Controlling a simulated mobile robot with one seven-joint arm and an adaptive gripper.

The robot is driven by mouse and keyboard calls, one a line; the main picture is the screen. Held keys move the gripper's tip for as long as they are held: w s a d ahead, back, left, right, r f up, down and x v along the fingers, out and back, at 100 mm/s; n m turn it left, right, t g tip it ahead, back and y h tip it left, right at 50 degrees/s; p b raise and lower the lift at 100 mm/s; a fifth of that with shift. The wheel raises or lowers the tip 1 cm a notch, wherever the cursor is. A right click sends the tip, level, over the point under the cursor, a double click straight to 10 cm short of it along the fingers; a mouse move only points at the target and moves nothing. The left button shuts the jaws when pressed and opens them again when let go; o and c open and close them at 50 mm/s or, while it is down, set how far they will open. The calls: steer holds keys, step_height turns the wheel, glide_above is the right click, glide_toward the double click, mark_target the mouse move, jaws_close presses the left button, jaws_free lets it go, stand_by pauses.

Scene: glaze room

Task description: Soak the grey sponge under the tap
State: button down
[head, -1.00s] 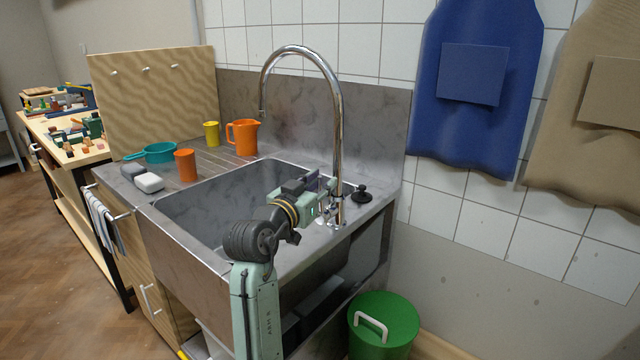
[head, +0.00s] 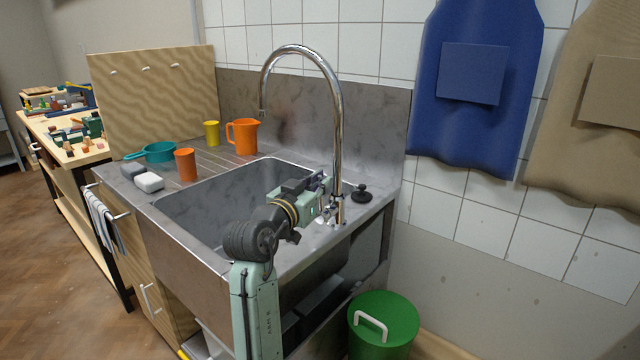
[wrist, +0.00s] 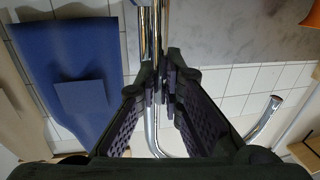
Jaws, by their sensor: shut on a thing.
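The grey sponge (head: 132,169) lies on the left ledge of the sink unit, far from my gripper. The tap (head: 338,130) is a tall chrome swan neck at the sink's back right, its spout (head: 263,112) over the basin (head: 215,195). No water shows at the spout. My gripper (head: 321,184) is at the foot of the tap, shut on what looks like the tap lever. In the wrist view my gripper (wrist: 164,75) has its dark fingers together beside the chrome tap column (wrist: 150,35); the fingers hide the held part.
A white sponge (head: 149,182) lies beside the grey one. A teal pan (head: 160,152), orange cup (head: 185,164), yellow cup (head: 212,133) and orange jug (head: 243,136) stand on the drainer. A black plug (head: 362,194) sits right of the tap. A green bin (head: 384,325) stands below.

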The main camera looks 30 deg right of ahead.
steer(key=shift+w+a+r+n+p, duration=0.15)
steer(key=shift+w+n+p, duration=0.2)
steer(key=shift+p, duration=0.2)
steer(key=shift+w+f+n, duration=0.2)
steer(key=shift+n, duration=0.25)
steer(key=c, duration=1.7)
jaws_free()
steer(key=shift+a, duration=0.15)
steer(key=v, duration=1.2)
steer(key=shift+r, duration=0.1)
